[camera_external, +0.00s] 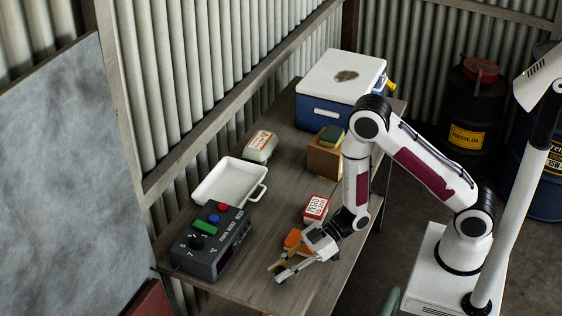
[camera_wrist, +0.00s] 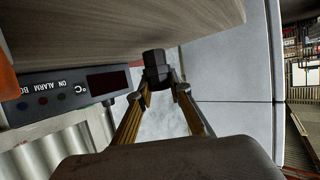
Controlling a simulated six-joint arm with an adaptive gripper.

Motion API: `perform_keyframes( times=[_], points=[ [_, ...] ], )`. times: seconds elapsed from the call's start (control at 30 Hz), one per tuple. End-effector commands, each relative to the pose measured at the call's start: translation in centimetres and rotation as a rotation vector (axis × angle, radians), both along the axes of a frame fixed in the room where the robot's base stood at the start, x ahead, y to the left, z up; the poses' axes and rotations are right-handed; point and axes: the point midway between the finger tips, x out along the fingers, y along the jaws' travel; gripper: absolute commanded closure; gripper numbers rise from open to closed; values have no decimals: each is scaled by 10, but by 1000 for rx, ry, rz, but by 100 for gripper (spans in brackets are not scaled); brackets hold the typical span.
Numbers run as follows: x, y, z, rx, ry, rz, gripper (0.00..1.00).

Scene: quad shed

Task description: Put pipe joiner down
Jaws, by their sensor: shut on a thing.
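The pipe joiner (camera_wrist: 155,64) appears as a small dark grey, blocky piece at the fingertips in the wrist view. My gripper (camera_wrist: 162,93) is shut on it, with one finger on each side. In the external view my gripper (camera_external: 277,274) is low over the front part of the wooden table (camera_external: 238,280), pointing left and down. I cannot make out the joiner clearly there. Whether it touches the table cannot be told.
An orange object (camera_external: 292,239) lies right behind my gripper. A dark control box (camera_external: 205,262) stands to its left, with a white tray (camera_external: 222,183) behind. A red-and-white box (camera_external: 316,208), a brown box (camera_external: 323,158) and a blue cooler (camera_external: 330,112) stand further back.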

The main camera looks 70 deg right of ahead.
Motion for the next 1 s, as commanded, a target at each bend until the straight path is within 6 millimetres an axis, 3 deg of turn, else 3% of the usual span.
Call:
perform_keyframes(
  times=[0.2,0.73,0.77,0.8,1.0],
  points=[
    [0,0,-13,1,1,1,94],
    [0,0,-17,0,0,0,94],
    [0,0,-16,0,0,0,73],
    [0,0,-16,0,0,0,64],
    [0,0,-16,0,0,0,64]
  ],
)
